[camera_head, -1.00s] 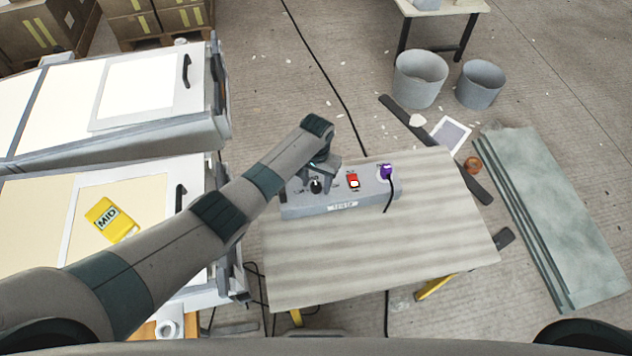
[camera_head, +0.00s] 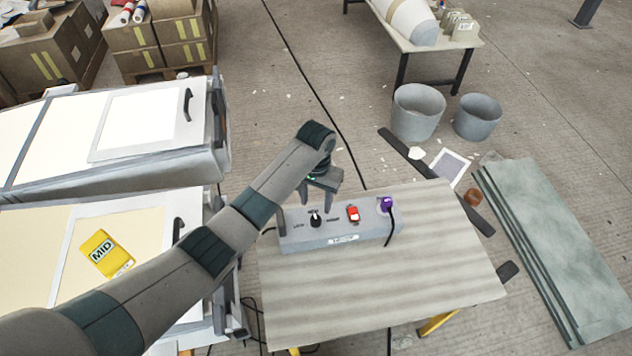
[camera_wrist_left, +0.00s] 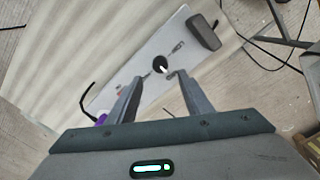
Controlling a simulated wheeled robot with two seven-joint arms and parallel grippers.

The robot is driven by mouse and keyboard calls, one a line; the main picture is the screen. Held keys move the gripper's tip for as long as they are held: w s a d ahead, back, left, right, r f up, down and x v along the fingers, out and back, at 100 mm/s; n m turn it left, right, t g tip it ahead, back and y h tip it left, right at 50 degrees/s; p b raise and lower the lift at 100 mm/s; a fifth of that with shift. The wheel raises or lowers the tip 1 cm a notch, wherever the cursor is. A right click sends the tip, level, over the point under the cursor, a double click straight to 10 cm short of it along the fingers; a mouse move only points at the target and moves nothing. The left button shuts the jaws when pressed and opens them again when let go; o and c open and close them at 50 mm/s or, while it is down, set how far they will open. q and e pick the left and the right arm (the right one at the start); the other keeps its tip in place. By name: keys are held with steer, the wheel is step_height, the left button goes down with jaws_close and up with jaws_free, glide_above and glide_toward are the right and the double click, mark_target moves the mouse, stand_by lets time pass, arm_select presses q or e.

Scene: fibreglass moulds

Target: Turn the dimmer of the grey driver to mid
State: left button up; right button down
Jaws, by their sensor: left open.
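The grey driver (camera_head: 360,238) is a long box lying on a wooden-topped table. Its black dimmer knob (camera_head: 316,219) has a white mark and stands among small printed labels. The mark points roughly towards the middle label at the knob's far side. A red switch (camera_head: 353,214) and a purple plug (camera_head: 386,204) are farther right on the box. My left gripper (camera_head: 318,198) is open and empty, above and apart from the knob. In the left wrist view the knob (camera_wrist_left: 160,66) shows between and beyond the two fingertips (camera_wrist_left: 160,80). My right gripper is not in view.
A yellow card reading MID (camera_head: 105,254) lies on the pale mould at left. A black cable runs from the purple plug over the box's front. Two grey buckets (camera_head: 417,112) and stacked greenish sheets (camera_head: 555,250) are on the floor. The table's front half (camera_head: 380,290) is clear.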

arm_select(q)
step_height(320, 180, up, 9)
steer(key=b, duration=0.2)
steer(key=shift+f, duration=0.1)
stand_by(0.6)
